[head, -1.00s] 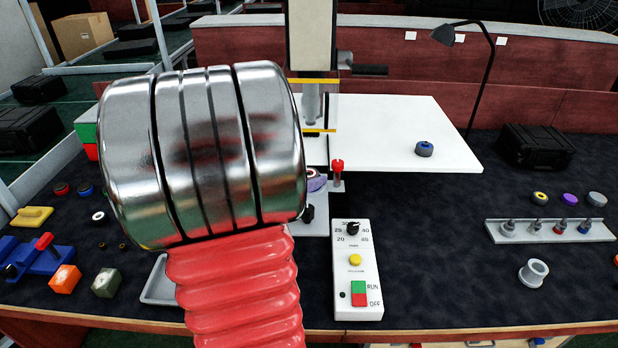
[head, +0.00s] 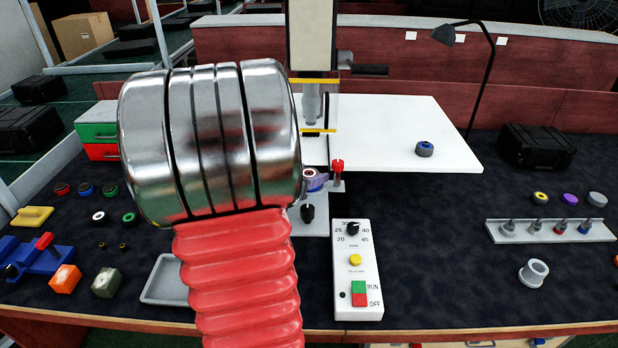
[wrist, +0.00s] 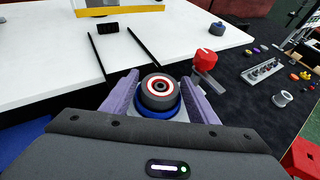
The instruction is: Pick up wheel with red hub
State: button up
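A grey wheel with a red and white hub (wrist: 159,86) sits upright on a blue ring (wrist: 158,110) in the wrist view. My gripper (wrist: 160,80) has its purple fingers on either side of it, spread apart and appearing open. In the head view this wheel (head: 309,173) is small beside a purple finger (head: 317,183), at the base of the press; my silver and red arm hides much of the area. Another dark wheel with a red hub (head: 62,189) lies on the table at the far left.
A red-topped post (head: 338,168) stands close right of the gripper. The press column (head: 312,40) rises behind, before a white board (head: 400,125). A control box (head: 357,270) is in front. A grey tray (head: 165,280) lies left of it.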

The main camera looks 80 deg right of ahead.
jog(key=shift+a+f, duration=0.1)
jog(key=shift+f, duration=0.1)
jog(key=c, duration=1.1)
notch_tip(320, 180, up, 10)
jog(key=shift+r, duration=0.2)
dwell(0.4)
